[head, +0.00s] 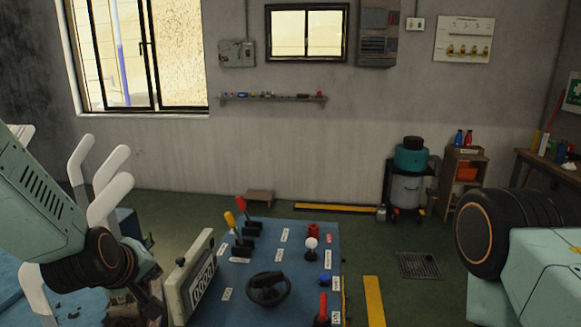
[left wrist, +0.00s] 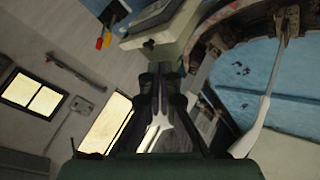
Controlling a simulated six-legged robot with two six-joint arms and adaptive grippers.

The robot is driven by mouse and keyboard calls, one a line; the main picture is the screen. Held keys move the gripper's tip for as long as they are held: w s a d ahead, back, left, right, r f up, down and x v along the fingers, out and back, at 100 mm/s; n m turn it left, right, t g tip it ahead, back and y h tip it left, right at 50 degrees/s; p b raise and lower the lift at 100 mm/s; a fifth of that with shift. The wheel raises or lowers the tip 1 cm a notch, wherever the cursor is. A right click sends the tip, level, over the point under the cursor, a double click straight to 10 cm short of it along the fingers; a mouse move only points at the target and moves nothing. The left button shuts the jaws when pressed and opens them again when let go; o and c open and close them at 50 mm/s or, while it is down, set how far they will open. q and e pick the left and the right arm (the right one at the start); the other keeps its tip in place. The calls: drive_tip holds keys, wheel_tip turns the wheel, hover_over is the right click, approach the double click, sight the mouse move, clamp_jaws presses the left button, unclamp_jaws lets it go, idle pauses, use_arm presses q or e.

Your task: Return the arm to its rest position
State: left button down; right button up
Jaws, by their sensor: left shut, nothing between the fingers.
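My left arm enters the head view from the left. Its gripper (head: 148,292) is low in the picture, beside the digit display panel (head: 199,277). In the left wrist view the dark fingers of the left gripper (left wrist: 165,78) are together with nothing held. A white form shows just beyond and below them in that view.
Green floor (head: 375,240) is open right of the console.

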use_arm(q)
drive_tip(key=s+d+f+m+g+b, duration=0.2)
drive_tip(key=s+f+m+g+b, duration=0.2)
drive_tip(key=s+f, duration=1.4)
drive_tip(key=s+d+f+m+g+b, duration=0.2)
drive_tip(key=s+f+m+g+b, duration=0.3)
drive_tip(key=s+f, duration=1.4)
drive_tip(key=shift+f+h+b, duration=0.25)
drive_tip(key=shift+h+b, duration=0.15)
drive_tip(key=shift+b, duration=0.6)
use_arm(e)
wheel_tip(320, 180, down, 11)
drive_tip(key=shift+s, duration=0.3)
use_arm(q)
drive_tip(key=shift+d, duration=0.15)
